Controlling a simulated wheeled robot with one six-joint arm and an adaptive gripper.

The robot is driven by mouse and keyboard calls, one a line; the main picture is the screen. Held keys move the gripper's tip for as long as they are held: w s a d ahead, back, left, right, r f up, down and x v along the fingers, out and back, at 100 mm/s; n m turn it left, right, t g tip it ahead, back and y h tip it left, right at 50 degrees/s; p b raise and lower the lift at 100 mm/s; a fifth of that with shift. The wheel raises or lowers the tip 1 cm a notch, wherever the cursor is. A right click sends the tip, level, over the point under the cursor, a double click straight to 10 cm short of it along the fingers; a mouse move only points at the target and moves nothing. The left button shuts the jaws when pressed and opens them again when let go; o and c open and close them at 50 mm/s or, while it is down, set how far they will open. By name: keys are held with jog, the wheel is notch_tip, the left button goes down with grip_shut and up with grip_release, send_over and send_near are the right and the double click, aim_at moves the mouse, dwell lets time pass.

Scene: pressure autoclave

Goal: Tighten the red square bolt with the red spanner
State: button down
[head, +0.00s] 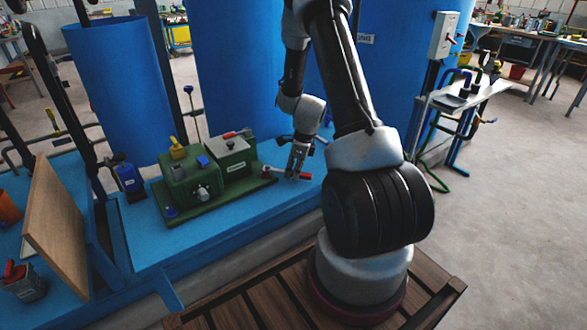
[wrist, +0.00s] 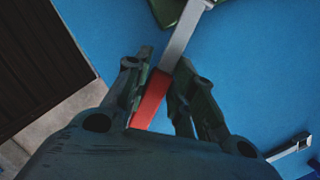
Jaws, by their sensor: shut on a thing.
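The red spanner (wrist: 152,98) has a red handle and a grey metal shank. In the wrist view it runs up between my fingers to the green base. My gripper (wrist: 158,88) is shut on its red handle; in the head view my gripper (head: 297,172) is low over the blue bench, right of the green machine (head: 222,168). A small red piece (head: 264,171), likely the red bolt, shows at the right end of the green base, where the spanner's far end lies. The spanner's head is out of the wrist view, so I cannot tell if it sits around the bolt.
Another grey spanner end (wrist: 290,147) lies on the bench at lower right in the wrist view. A red-handled lever (head: 237,132) is on top of the machine. Large blue tanks (head: 235,70) stand behind. A wooden board (head: 57,225) leans at left. The bench front (head: 215,225) is clear.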

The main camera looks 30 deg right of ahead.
jog(key=shift+s+a+f+m, duration=0.2)
jog(key=shift+s+a+m, duration=0.85)
jog(key=shift+a, duration=0.2)
jog(key=shift+s+a+m+t+h, duration=0.2)
jog(key=shift+a+m, duration=0.25)
jog(key=shift+m, duration=0.2)
jog(key=shift+s+a+m+t+h, duration=0.1)
jog(key=shift+s+a+m+h, duration=0.1)
jog(key=shift+a+m, duration=0.35)
jog(key=shift+s+a+r+m, duration=0.1)
jog(key=shift+s+a+m, duration=0.25)
jog(key=shift+m, duration=0.5)
jog(key=shift+a+m+h, duration=0.6)
jog(key=shift+a+m, duration=0.85)
jog(key=shift+m, duration=0.25)
jog(key=shift+w+r, duration=0.15)
jog(key=shift+r, duration=1.25)
jog(key=shift+w+v, duration=0.25)
jog(key=shift+v, duration=0.9)
jog(key=shift+s+d, duration=0.1)
jog(key=shift+d, duration=0.05)
